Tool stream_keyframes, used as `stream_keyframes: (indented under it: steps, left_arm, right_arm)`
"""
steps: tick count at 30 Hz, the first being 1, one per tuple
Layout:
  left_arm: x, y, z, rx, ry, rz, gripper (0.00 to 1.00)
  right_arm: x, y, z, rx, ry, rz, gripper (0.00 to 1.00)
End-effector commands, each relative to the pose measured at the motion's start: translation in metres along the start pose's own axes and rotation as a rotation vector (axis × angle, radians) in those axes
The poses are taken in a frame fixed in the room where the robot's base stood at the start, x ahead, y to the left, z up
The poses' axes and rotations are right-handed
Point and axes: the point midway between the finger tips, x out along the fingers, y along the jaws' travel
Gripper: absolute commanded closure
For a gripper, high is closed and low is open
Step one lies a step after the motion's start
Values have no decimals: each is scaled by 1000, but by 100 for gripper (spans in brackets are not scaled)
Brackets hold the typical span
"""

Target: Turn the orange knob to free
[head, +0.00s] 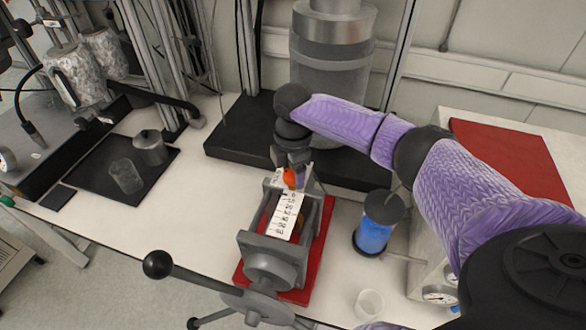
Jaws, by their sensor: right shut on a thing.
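The orange knob (289,178) sits at the far end of a grey vise-like device (270,269) that stands on a red base on the bench. My right gripper (292,168) comes down from above at the knob and is shut on it. The fingers hide part of the knob, so its turned position cannot be told. A white label strip with black marks (285,215) lies along the top of the device, just in front of the knob. My left gripper does not show.
A long lever with a black ball (157,264) sticks out front left. A blue-filled container with a dark lid (376,223) and a small clear cup (368,304) stand right of the device. A large metal cylinder (331,60) stands behind.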

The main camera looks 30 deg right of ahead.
Motion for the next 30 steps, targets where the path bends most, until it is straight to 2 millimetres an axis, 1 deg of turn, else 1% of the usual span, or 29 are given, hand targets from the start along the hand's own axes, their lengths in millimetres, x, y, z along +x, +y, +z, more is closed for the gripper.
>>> stream_keyframes:
  steps: [5, 11, 17, 21, 30]
  left_arm:
    - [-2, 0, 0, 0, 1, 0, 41]
    - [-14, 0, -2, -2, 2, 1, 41]
    - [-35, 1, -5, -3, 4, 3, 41]
    - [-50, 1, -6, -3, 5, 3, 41]
    - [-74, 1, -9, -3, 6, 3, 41]
  right_arm:
    - [-1, 0, 0, 11, 0, 0, 95]
    - [-3, 0, 0, 82, 1, -2, 95]
    - [-5, 0, -1, 231, 2, -3, 95]
    - [-5, 0, 0, 363, 2, -3, 95]
    - [-4, 0, -1, 650, 1, -3, 95]
